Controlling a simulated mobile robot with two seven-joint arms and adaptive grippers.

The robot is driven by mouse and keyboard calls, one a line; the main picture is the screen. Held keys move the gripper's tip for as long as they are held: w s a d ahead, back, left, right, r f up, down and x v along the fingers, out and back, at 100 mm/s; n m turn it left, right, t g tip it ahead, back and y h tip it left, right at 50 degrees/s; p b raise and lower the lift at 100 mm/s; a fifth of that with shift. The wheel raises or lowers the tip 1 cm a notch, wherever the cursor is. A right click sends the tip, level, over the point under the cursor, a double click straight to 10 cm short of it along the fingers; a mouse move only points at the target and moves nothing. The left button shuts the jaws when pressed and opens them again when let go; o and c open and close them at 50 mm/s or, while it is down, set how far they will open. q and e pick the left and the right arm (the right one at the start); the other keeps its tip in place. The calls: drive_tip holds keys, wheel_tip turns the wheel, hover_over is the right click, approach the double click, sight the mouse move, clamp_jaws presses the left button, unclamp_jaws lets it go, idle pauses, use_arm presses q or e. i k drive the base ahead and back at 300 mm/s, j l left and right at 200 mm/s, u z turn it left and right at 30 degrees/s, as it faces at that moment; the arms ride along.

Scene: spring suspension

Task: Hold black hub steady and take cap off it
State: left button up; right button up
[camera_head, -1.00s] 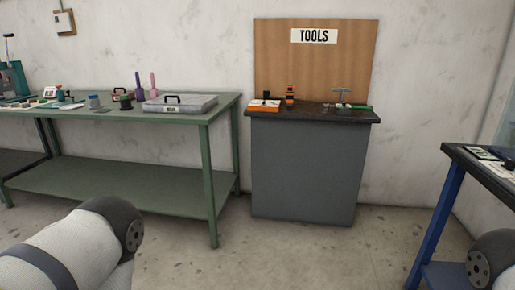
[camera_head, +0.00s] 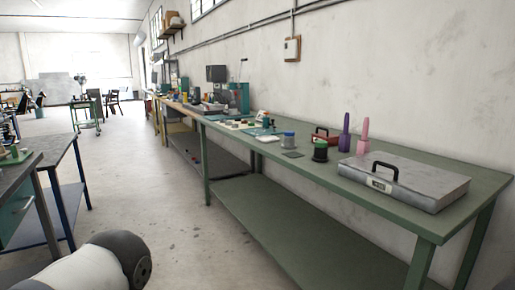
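Neither of my grippers is in view. Only a white and dark link of my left arm shows at the bottom left, well away from the bench.
A grey case (camera_head: 420,183) with a black handle lies at the bench's near end. The floor aisle (camera_head: 150,170) is open. A blue-legged table (camera_head: 66,185) stands left.

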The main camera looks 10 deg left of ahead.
sight(320, 153)
drive_tip(key=i+j+z, duration=0.3)
drive_tip(key=i+j, duration=0.35)
drive_tip(key=i+j+z, duration=0.3)
drive_tip(key=i+j, duration=0.35)
drive_tip(key=j, duration=0.15)
